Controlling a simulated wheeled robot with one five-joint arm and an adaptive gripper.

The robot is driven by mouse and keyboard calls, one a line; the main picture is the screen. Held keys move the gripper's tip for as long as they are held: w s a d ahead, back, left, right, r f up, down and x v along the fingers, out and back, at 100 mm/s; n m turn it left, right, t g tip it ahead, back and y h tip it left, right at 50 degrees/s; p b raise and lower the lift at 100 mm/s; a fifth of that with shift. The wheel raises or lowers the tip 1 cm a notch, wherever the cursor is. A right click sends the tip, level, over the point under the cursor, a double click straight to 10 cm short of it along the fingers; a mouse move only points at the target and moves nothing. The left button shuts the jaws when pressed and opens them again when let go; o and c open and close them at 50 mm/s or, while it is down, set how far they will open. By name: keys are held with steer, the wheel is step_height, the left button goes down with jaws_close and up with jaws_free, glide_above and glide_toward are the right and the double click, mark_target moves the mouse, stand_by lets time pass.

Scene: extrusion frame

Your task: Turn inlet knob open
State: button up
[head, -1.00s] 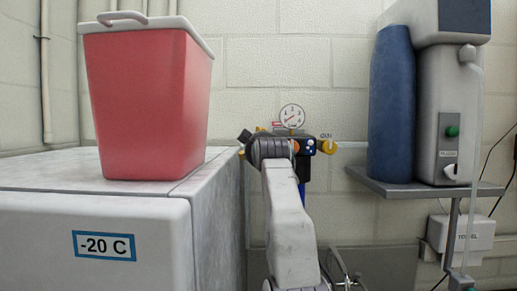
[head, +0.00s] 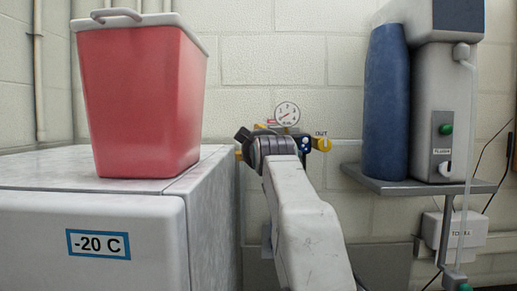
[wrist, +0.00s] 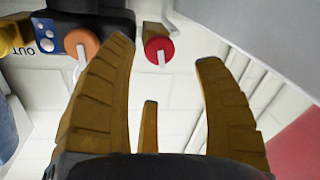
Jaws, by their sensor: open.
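The valve block (head: 305,143) is on the back wall, with a round pressure gauge (head: 286,114) above it and a yellow OUT knob (head: 322,144) at its right. No inlet label is readable.
A white -20 C freezer (head: 90,225) carries a red lidded bin (head: 140,100) at left, close to my arm. A wall shelf (head: 415,187) at right holds a blue cylinder (head: 387,100) and a grey dispenser (head: 445,110). A pale box (head: 455,230) hangs below.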

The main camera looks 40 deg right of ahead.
steer(key=shift+v, duration=2.45)
steer(key=shift+o, duration=0.2)
